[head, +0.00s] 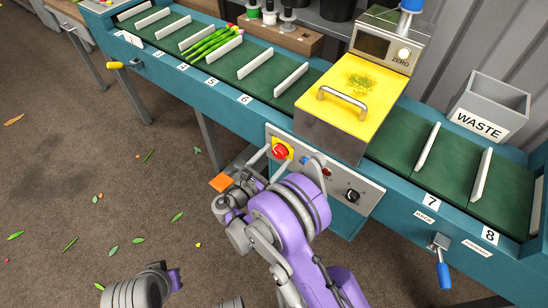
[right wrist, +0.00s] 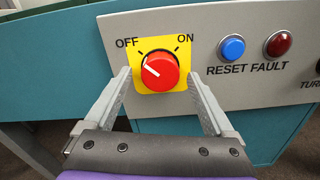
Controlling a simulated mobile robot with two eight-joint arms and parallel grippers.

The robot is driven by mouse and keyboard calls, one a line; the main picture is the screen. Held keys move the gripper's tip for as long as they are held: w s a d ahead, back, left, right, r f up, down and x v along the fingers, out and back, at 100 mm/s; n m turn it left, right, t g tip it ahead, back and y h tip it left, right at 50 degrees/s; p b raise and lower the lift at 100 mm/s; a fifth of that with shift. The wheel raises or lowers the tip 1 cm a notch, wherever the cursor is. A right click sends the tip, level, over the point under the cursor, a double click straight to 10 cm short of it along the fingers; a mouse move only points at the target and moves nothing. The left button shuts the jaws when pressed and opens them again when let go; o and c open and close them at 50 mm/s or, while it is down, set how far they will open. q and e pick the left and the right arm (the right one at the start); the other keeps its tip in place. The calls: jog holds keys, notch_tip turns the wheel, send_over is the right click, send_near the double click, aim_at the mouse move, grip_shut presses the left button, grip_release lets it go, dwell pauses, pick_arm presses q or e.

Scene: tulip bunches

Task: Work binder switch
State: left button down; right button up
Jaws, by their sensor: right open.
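The binder switch is a red rotary knob (head: 281,151) on a yellow plate, set in the grey control panel (head: 352,179) on the front of the teal conveyor. In the right wrist view the knob (right wrist: 160,71) sits between the words OFF and ON. Its white mark points to the upper left, toward OFF. My right gripper (right wrist: 159,76) is open, with one finger on each side of the yellow plate and a gap between each finger and the knob. In the head view the right gripper (head: 286,160) is at the panel. My left gripper's fingers do not show.
A blue reset button (right wrist: 231,47) and a red fault lamp (right wrist: 279,43) are right of the switch. The yellow-topped binder (head: 353,88) stands above the panel. Green stems (head: 211,44) lie on the belt. A waste bin (head: 490,105) stands at the right.

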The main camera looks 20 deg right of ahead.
jog(key=c, duration=1.4)
jog(key=shift+m, duration=0.3)
jog(key=m+b, duration=0.1)
jog(key=m, duration=0.2)
jog(key=shift+m, duration=0.3)
jog(key=m+b, duration=0.1)
jog(key=m, duration=0.3)
jog(key=shift+m, duration=0.3)
jog(key=m, duration=0.9)
jog(key=shift+r, duration=0.1)
